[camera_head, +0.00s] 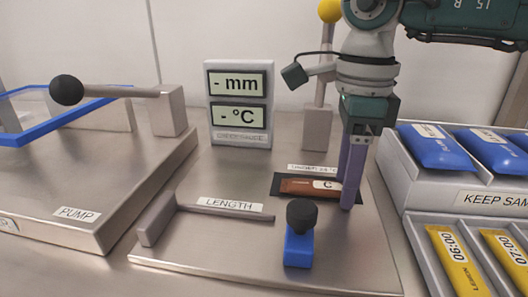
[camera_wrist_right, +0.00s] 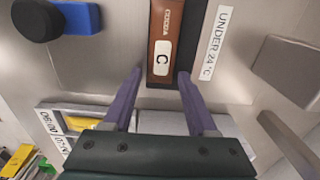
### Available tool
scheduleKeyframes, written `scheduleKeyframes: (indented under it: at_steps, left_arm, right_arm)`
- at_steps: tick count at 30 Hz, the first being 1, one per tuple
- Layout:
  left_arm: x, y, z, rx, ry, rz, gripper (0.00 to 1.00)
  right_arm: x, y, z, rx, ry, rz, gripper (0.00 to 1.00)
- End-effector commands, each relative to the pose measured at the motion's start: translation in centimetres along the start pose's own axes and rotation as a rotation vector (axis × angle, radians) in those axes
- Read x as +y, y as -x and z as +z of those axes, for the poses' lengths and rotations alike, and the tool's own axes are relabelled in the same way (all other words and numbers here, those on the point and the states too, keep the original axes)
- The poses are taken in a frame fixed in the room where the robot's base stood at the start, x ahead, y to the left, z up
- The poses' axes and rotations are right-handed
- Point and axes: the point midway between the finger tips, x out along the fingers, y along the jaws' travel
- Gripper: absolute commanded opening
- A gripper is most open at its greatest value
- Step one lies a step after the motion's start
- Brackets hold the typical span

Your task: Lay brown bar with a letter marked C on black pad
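The brown bar marked C (camera_head: 298,187) lies flat on the black pad (camera_head: 275,188), beside a small label. The bar also shows in the right wrist view (camera_wrist_right: 163,62), with pad visible along its right side (camera_wrist_right: 194,38). My right gripper (camera_head: 347,202) points down at the bar's C end. In the right wrist view, its two purple fingers (camera_wrist_right: 160,75) stand apart on either side of that end, with a gap by the left finger. Whether the right finger touches the bar I cannot tell. My left gripper is not in view.
A blue block with a black knob (camera_head: 299,245) stands just in front of the pad. The LENGTH gauge (camera_head: 230,211) lies to the left, and a display (camera_head: 239,104) stands behind. Trays with blue packs (camera_head: 428,147) and yellow bars (camera_head: 459,260) are at right.

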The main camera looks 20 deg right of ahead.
Motion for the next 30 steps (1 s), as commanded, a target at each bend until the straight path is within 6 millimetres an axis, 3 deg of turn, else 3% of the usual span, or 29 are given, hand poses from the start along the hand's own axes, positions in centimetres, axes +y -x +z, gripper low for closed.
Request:
scheduleKeyframes:
  at_steps: [3,13,24,30]
  left_arm:
    - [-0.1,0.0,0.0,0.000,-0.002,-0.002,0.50]
    - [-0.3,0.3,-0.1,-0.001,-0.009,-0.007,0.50]
    - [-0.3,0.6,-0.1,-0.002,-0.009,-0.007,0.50]
    - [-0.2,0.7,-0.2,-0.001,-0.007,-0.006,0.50]
  right_arm:
    - [0.0,0.0,0.0,0.000,0.000,0.000,0.69]
    - [-0.1,0.9,0.1,-0.002,0.000,-0.001,0.69]
    - [-0.1,8.8,0.1,-0.004,0.000,-0.005,0.69]
    - [-0.1,11.7,0.0,-0.002,0.000,-0.002,0.69]
